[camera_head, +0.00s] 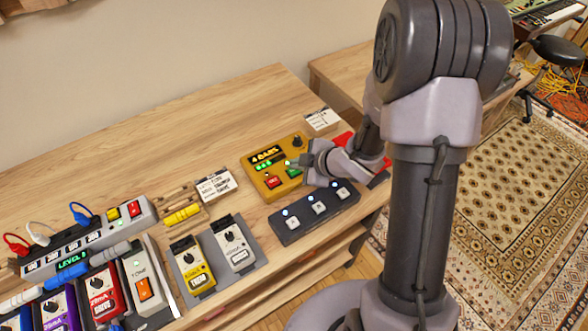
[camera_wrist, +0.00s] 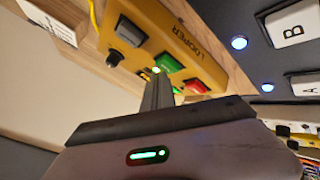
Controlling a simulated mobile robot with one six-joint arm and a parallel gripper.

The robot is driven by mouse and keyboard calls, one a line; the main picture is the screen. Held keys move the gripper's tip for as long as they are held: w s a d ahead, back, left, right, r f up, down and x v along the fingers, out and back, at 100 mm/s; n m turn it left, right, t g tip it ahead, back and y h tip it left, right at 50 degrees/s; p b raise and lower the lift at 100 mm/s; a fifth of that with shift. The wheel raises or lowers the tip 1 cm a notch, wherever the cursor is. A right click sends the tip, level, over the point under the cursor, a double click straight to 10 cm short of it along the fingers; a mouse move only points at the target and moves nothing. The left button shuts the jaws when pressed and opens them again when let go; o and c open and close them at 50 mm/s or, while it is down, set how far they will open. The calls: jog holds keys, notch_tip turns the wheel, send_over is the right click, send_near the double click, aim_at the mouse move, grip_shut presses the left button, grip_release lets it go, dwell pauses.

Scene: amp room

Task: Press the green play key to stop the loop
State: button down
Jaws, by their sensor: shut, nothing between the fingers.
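In the wrist view the looper (camera_wrist: 188,45) fills the upper middle, with the green key (camera_wrist: 168,62) between a grey key and a red key (camera_wrist: 206,81). My gripper (camera_wrist: 158,80) is shut and empty, its fingertips close to the green key. I cannot tell whether they touch it.
A dark footswitch bar (camera_head: 300,224) with white keys lies in front of the looper. A red object (camera_head: 345,140) is partly behind my arm. Yellow and grey pedals (camera_head: 193,268) stand to the left, beside a power strip (camera_head: 85,240). Bare bench lies behind the looper.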

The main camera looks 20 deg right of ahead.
aim_at(297, 172)
jog(key=shift+f+b, duration=0.45)
jog(key=shift+f, duration=0.05)
dwell(0.6)
jog(key=shift+r+p, duration=0.9)
jog(key=shift+r, duration=0.05)
notch_tip(297, 172, up, 5)
jog(key=p, duration=0.4)
jog(key=shift+r+p, duration=0.1)
jog(key=shift+p, duration=0.25)
